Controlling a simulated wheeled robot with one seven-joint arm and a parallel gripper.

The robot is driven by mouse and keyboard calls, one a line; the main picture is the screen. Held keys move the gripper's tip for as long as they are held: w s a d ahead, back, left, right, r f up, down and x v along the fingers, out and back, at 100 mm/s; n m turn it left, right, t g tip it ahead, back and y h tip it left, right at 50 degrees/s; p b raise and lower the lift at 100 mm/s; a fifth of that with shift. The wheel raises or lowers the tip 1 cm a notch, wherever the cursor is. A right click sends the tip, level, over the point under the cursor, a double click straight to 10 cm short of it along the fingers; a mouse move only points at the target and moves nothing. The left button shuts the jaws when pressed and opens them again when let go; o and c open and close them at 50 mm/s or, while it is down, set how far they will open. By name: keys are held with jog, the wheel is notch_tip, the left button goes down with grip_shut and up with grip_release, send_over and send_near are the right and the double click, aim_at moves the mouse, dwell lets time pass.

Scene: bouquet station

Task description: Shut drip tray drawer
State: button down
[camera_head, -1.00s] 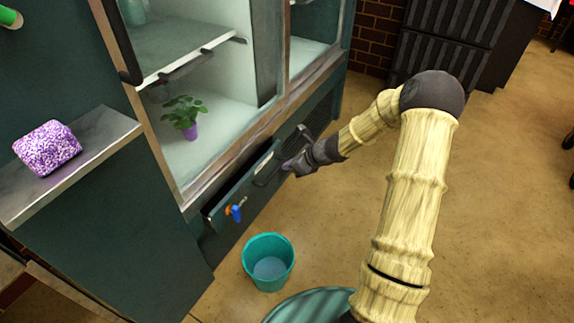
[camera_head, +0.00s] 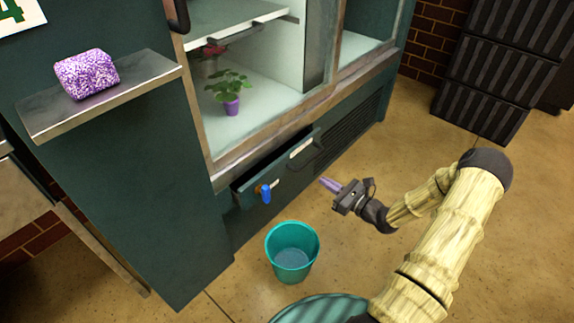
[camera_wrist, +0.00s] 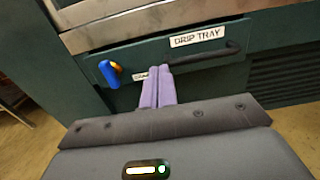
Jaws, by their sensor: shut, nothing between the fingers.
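The drip tray drawer (camera_head: 277,172) is a dark green front low on the cooler cabinet, standing out a little from it, with a dark gap along its top. In the wrist view its front (camera_wrist: 190,70) shows a "DRIP TRAY" label and a dark bar handle (camera_wrist: 205,55). A blue and orange tap (camera_head: 265,192) sits on the front's left part. My gripper (camera_head: 328,184) is shut and empty, its purple fingers pointing at the drawer front from the right, apart from it in the head view. In the wrist view the fingers (camera_wrist: 157,87) partly cover a second label.
A teal bucket (camera_head: 291,252) with water stands on the floor in front of the drawer. A potted plant (camera_head: 229,90) is inside the cooler above. A purple-speckled block (camera_head: 87,74) lies on the side shelf (camera_head: 110,95).

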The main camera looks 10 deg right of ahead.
aim_at(286, 157)
jog(key=shift+w, duration=0.1)
jog(key=b+x, duration=0.7)
jog(key=x, duration=0.6)
jog(key=shift+a+f, duration=0.1)
jog(key=shift+f, duration=0.05)
jog(key=shift+w+a+b, duration=0.25)
jog(key=shift+w+b, duration=0.1)
jog(key=shift+w+a+r+p, duration=0.35)
jog(key=shift+w+p, duration=0.15)
jog(key=shift+p, duration=0.2)
jog(key=shift+w+a+f+p, duration=0.2)
jog(key=shift+w+a+p, duration=0.25)
jog(key=shift+w, duration=0.1)
